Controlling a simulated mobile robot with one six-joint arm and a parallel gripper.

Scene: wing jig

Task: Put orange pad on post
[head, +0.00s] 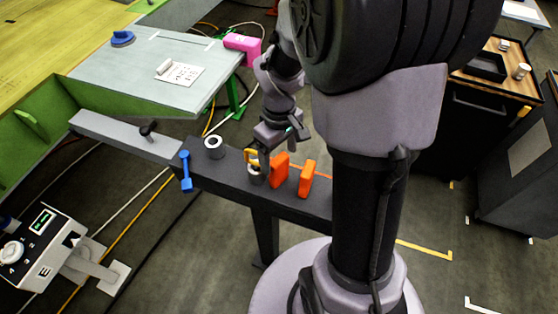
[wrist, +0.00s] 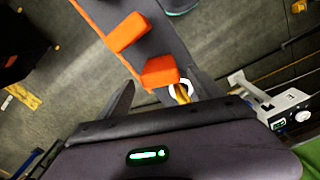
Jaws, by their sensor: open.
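Two orange blocks stand on a dark beam (head: 226,174) in the head view: one (head: 279,170) close to my gripper, the other (head: 307,179) farther right. I cannot tell which is the pad. In the wrist view the nearer block (wrist: 160,72) lies ahead between the fingers, and the other (wrist: 127,32) lies beyond it. A grey post (head: 213,147) with a pale ring top stands left on the beam. A second ringed post (head: 255,176) is partly hidden beneath my gripper (head: 260,160). My gripper is open, with nothing seen held. A yellow piece (head: 250,156) shows beside it.
A blue lever (head: 186,171) and a black knob (head: 147,131) are at the beam's left. A grey table (head: 130,70) with a pink box (head: 243,45) stands behind. A control box (head: 38,250) is at lower left. Cables cross the floor.

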